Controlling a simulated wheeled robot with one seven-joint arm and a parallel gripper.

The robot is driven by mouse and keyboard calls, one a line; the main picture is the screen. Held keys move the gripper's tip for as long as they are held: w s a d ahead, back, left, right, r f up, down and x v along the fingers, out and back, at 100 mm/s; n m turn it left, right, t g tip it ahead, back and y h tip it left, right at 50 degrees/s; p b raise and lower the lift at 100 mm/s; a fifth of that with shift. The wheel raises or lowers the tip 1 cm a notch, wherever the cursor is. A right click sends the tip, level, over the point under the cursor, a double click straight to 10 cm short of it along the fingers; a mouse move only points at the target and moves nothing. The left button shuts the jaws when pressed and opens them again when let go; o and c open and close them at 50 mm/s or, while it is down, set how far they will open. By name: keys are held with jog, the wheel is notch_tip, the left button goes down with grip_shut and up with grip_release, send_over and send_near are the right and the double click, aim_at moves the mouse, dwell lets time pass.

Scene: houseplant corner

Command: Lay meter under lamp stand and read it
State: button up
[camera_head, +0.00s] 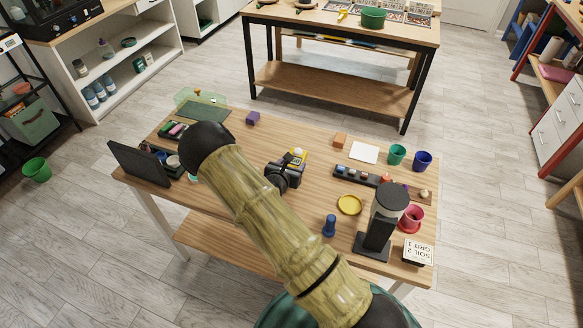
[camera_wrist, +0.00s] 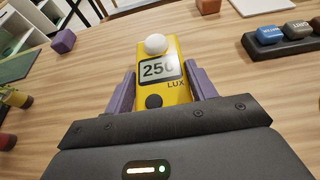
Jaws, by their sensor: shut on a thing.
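The yellow light meter (camera_wrist: 163,73) with a white dome sensor sits between my gripper's purple fingers in the wrist view. Its display reads 250, the last digit partly cut by glare, above the word LUX. My gripper (camera_wrist: 160,88) is shut on the meter's sides. In the head view the meter (camera_head: 298,155) shows just beyond my dark gripper (camera_head: 292,166), over the middle of the table; whether it touches the wood I cannot tell. The black lamp stand (camera_head: 376,236), with a round dark head, stands at the table's front right, apart from the meter.
A yellow saucer (camera_head: 349,205) and a blue peg-like object (camera_head: 329,225) lie between meter and stand. A dark rack (camera_head: 355,178) of small pieces is behind them. A black panel (camera_head: 138,163) stands at left.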

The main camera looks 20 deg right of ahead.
jog(key=shift+f, duration=0.8)
jog(key=shift+f, duration=0.15)
jog(key=o, duration=1.2)
jog(key=shift+c, duration=0.2)
jog(key=shift+r, duration=0.2)
jog(key=b+v, duration=0.1)
jog(key=v, duration=1.1)
jog(key=shift+a+f, duration=0.1)
jog(key=shift+f, duration=0.05)
